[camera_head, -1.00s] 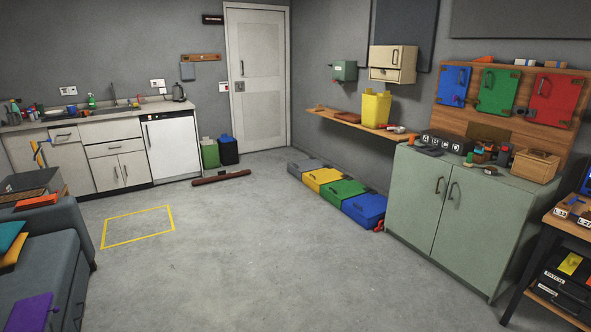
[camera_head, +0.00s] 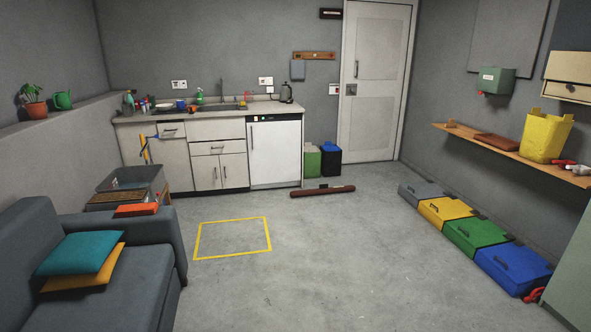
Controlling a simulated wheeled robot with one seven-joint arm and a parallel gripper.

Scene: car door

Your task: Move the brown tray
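A flat reddish-brown piece (camera_head: 498,141) lies on the wooden wall shelf (camera_head: 470,139) at the right, left of a yellow bucket-like container. It looks like the brown tray, but it is small and seen nearly edge-on, so I cannot tell its depth or rim. My gripper is not in view.
A yellow floor outline (camera_head: 233,255) lies in open floor. A long brown roll (camera_head: 322,191) lies before the bins. Coloured boxes (camera_head: 478,233) line the right wall below the shelf. The sofa (camera_head: 110,280) blocks the left; the green cabinet (camera_head: 572,275) edges in at right.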

